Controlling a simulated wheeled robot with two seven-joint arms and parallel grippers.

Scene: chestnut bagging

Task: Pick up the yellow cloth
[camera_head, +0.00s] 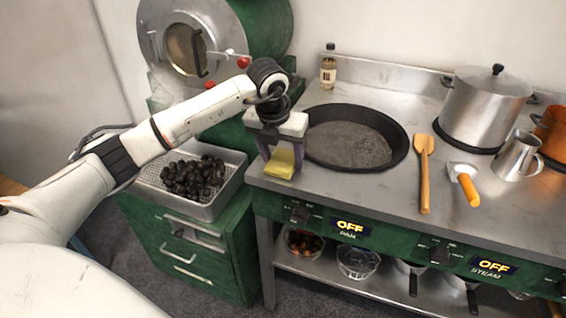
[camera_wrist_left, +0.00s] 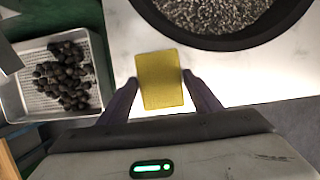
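The yellow cloth (camera_head: 280,163) is a small folded rectangle at the left front corner of the steel counter, left of the black pan. My left gripper (camera_head: 280,160) is over it, pointing down, with its dark fingers spread on either side. The left wrist view also shows the cloth (camera_wrist_left: 160,80) lying between the two fingertips (camera_wrist_left: 161,80), close to both. I see no clear grip, and contact with the fingers is hard to tell. My right gripper is in neither view.
The black pan (camera_head: 346,162) lies just right of the gripper. A tray (camera_head: 212,208) of dark chestnuts stands at the left. A wooden spatula (camera_head: 424,170), an orange-handled scraper (camera_head: 465,183), a steel pitcher (camera_head: 516,156), a bottle (camera_head: 328,70) and a lidded pot (camera_head: 484,108) are on the counter.

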